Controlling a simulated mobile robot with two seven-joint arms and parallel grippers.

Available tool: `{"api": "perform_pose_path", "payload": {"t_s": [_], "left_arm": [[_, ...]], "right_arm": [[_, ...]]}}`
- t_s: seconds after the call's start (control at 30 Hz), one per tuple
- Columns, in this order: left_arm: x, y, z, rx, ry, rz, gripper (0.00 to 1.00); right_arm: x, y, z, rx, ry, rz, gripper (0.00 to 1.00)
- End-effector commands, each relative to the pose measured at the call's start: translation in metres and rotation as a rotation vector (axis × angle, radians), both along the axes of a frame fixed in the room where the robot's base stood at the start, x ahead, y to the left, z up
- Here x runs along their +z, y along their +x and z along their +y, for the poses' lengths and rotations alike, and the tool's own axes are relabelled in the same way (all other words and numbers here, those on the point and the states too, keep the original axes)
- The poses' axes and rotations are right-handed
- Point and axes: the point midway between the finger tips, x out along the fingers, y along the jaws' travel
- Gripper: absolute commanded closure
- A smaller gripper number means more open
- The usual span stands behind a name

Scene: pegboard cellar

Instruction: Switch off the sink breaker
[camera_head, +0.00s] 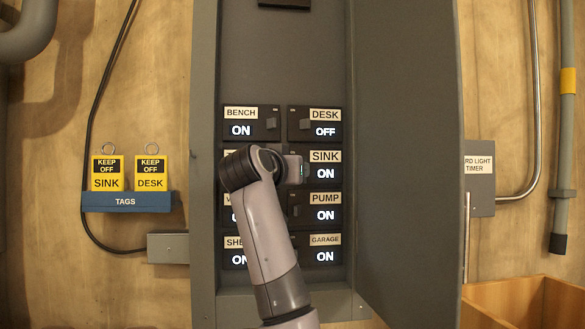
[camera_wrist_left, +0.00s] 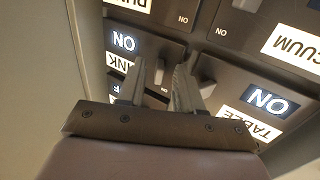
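The sink breaker (camera_head: 325,182) is in the right column of the panel, second from the top. Its display reads ON; it also shows upside down in the wrist view (camera_wrist_left: 123,41). My left gripper (camera_head: 297,169) is at its left end and hides its switch handle in the head view. In the wrist view the gripper's two fingers (camera_wrist_left: 160,82) are apart, with a small grey handle (camera_wrist_left: 158,72) seen between their tips. I cannot tell if they touch it. My right gripper is in neither view.
The desk breaker (camera_head: 325,130) above reads OFF; the bench (camera_head: 241,130) and pump (camera_head: 325,215) breakers read ON. The table breaker (camera_wrist_left: 268,101) reads ON beside the fingers. The open panel door (camera_head: 408,150) stands at right. KEEP OFF tags for sink (camera_head: 107,172) and desk (camera_head: 150,172) are at left.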

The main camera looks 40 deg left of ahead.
Motion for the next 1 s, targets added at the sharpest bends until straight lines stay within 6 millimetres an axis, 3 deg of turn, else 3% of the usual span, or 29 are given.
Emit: {"api": "perform_pose_path", "payload": {"t_s": [0.13,0.23,0.27,0.67,1.0], "left_arm": [[0.000,0.000,0.000,0.000,0.000,0.000,0.65],[0.000,0.000,0.000,0.000,0.000,0.000,0.97],[0.000,0.000,0.000,0.000,0.000,0.000,1.00],[0.000,0.001,-0.003,0.042,0.001,0.002,1.00],[0.000,0.007,-0.013,0.266,0.005,0.002,1.00]], "right_arm": [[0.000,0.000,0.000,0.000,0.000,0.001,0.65],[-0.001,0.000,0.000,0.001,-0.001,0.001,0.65],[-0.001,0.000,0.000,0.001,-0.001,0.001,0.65],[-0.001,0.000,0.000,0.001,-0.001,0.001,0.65],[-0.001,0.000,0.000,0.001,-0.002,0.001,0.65]]}}
